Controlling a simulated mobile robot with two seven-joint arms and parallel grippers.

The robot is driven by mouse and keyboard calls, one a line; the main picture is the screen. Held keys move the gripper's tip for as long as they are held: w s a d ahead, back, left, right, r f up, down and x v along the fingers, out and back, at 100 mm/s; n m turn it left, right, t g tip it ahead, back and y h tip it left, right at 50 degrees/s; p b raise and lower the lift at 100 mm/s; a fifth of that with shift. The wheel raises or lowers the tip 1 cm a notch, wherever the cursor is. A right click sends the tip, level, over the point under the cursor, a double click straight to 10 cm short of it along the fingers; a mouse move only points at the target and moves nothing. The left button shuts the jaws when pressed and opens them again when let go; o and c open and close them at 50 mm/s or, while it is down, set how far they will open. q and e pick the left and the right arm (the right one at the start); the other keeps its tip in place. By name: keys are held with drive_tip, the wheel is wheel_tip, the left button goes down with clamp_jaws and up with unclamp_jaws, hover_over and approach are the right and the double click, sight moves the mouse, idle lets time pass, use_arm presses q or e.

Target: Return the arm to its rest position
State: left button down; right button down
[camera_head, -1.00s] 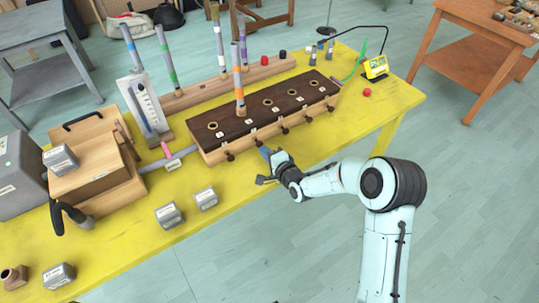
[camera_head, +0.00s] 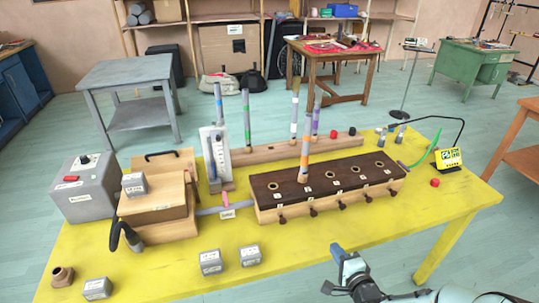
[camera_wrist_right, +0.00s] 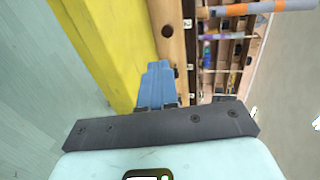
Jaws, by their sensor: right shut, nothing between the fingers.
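My right gripper (camera_head: 338,253) is low in the head view, in front of the yellow table's near edge, with my pale arm reaching in from the lower right. Its blue fingers are together with nothing between them; they also show in the right wrist view (camera_wrist_right: 157,85), over the yellow table edge and beside the wooden block. My left gripper is in neither view.
On the yellow table (camera_head: 330,245) stand a dark-topped wooden block (camera_head: 325,178) with a striped tube (camera_head: 306,145) upright in it, a wooden box (camera_head: 155,205), a grey box (camera_head: 85,190) and several small grey blocks (camera_head: 250,255).

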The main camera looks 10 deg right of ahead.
drive_tip(key=s+a+f+n+g+y+p, duration=0.1)
drive_tip(key=s+a+f+n+g+p, duration=0.25)
drive_tip(key=f, duration=0.45)
drive_tip(key=s+a+f+n+g+p, duration=0.25)
drive_tip(key=s+f+g, duration=0.2)
drive_tip(key=f, duration=0.25)
drive_tip(key=s+a+f+n+g+p, duration=0.1)
drive_tip(key=s+a+f+n+g, duration=0.1)
drive_tip(key=s, duration=0.5)
drive_tip(key=s+a+f+n+g+y+p, duration=0.1)
drive_tip(key=s+a+f+n+g, duration=0.2)
drive_tip(key=s, duration=0.4)
drive_tip(key=s+a+f+n+g+p, duration=0.1)
drive_tip(key=s+a+f+n+g, duration=0.1)
drive_tip(key=s+a, duration=0.3)
drive_tip(key=s+g, duration=0.1)
drive_tip(key=s, duration=0.2)
drive_tip(key=shift+f+y+p, duration=0.3)
drive_tip(key=shift+y+p, duration=0.1)
